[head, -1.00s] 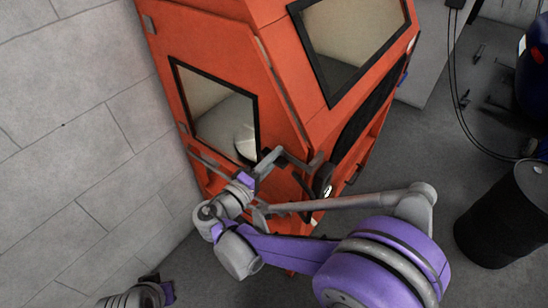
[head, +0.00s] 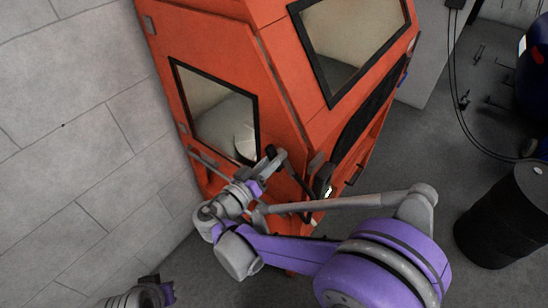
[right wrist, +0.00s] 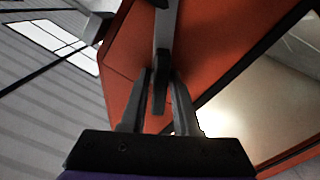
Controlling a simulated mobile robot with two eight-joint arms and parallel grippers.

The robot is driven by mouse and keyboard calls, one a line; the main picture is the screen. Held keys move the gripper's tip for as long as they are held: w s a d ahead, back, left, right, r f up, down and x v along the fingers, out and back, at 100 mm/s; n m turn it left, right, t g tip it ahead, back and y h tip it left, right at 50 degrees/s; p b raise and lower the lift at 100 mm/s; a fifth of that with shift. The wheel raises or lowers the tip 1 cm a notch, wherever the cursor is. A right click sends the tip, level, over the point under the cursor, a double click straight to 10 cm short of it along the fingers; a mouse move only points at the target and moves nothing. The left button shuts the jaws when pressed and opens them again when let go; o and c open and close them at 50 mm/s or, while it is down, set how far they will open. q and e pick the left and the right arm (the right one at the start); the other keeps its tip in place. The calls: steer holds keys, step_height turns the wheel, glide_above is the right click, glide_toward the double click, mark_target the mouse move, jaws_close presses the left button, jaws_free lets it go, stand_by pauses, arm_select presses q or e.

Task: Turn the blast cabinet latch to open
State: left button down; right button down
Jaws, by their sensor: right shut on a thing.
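The orange blast cabinet (head: 288,112) stands against the block wall, with dark-framed windows on two faces. Its latch is a grey bar with a dark end (head: 281,154) on the lower front, by the edge between those faces. My right gripper (head: 268,164) is shut on the latch near its dark end. In the right wrist view the latch bar (right wrist: 165,35) comes down from the top, and its dark end lies between the two fingers (right wrist: 161,92). The latch pivot is not clear. Part of my left arm's end shows at the bottom left; its fingers cannot be made out.
A black drum (head: 505,215) stands on the floor at the right, with a blue drum (head: 536,75) behind it. A dark cable (head: 455,75) hangs at the upper right. The grey block wall (head: 70,130) is close on the left. Floor between cabinet and black drum is clear.

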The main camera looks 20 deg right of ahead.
steer(key=m, duration=0.6)
stand_by(0.6)
steer(key=c, duration=0.6)
jaws_free()
steer(key=shift+c, duration=0.2)
steer(key=v, duration=1)
steer(key=shift+s+a+b, duration=0.3)
steer(key=shift+b, duration=0.15)
